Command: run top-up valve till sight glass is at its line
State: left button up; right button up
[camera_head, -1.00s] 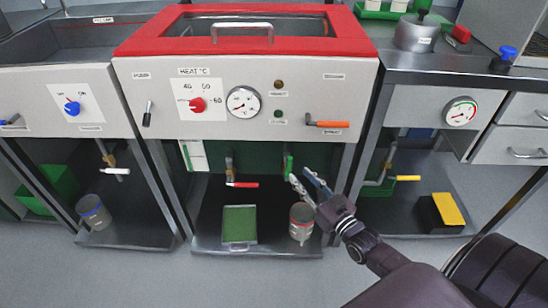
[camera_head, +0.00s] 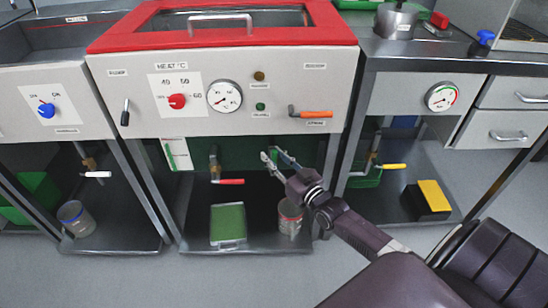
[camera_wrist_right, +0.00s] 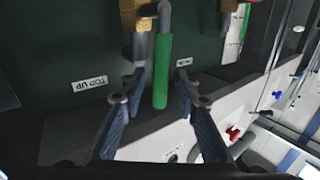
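The top-up valve shows as a green handle (camera_wrist_right: 161,72) on a grey pipe, beside a "TOP UP" label (camera_wrist_right: 89,84), in the right wrist view. My right gripper (camera_wrist_right: 157,97) is open, with one finger on each side of the green handle and gaps visible between. In the head view my right gripper (camera_head: 274,157) is under the red-rimmed tank and hides the handle. The sight glass appears to be the white card with a green strip (camera_head: 178,155) under the tank's left side; its level against the line is too small to read. My left gripper is out of view.
Beside the gripper is a red-handled valve (camera_head: 227,181). On the shelf below are a green-topped tray (camera_head: 228,224) and a can (camera_head: 290,218). An orange lever (camera_head: 312,114) is on the panel above. A yellow-handled valve (camera_head: 393,166) is to the right.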

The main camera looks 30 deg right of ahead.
grip_shut()
